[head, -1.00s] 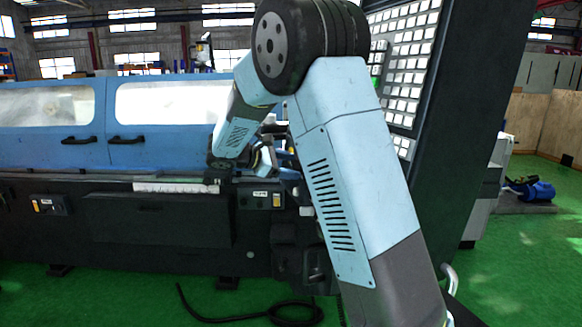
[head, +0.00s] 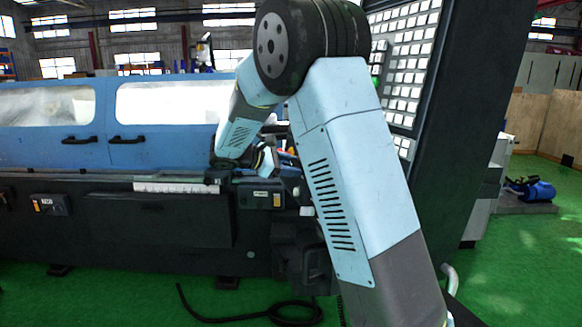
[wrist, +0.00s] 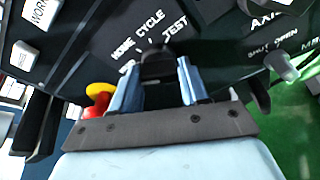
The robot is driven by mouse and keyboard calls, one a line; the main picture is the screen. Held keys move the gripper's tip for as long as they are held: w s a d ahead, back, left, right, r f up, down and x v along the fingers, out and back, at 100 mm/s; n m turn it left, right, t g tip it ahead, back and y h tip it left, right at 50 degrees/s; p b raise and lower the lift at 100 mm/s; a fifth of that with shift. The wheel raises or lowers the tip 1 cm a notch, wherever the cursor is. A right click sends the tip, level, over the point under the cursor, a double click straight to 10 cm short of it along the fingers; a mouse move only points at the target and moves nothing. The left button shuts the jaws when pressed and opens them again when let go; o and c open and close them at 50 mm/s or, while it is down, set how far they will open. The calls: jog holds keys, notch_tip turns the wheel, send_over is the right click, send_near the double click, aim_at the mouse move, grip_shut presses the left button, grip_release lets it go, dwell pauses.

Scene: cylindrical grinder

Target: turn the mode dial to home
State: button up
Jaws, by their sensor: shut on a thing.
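The mode dial (wrist: 158,64) is a black knob on the dark control panel in the wrist view. White labels reading HOME, CYCLE and TEST stand around its upper side. My gripper (wrist: 157,78) has its two blue fingers on either side of the knob and is shut on it. The fingers hide part of the dial's rim, and I cannot tell which label it points to. In the head view my arm covers the dial and the gripper.
A red button with a yellow collar (wrist: 97,98) sits close to the left finger. A pale lever (wrist: 280,64) by the SHUT OPEN label stands to the right. A white button (wrist: 22,55) is at upper left. The blue-covered grinder (head: 165,145) spans the head view's left.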

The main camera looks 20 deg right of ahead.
jog(key=shift+m, duration=0.4)
jog(key=m+t, duration=0.1)
jog(key=m, duration=0.2)
jog(key=shift+f+m, duration=0.1)
jog(key=shift+m, duration=0.3)
jog(key=shift+s+m+h, duration=0.1)
jog(key=shift+m+h, duration=0.3)
jog(key=shift+m, duration=0.8)
jog(key=shift+f, duration=0.1)
jog(key=o, duration=1)
jog(key=shift+t, duration=0.3)
jog(key=shift+o, duration=0.2)
jog(key=v, duration=1.3)
jog(key=shift+a, duration=0.35)
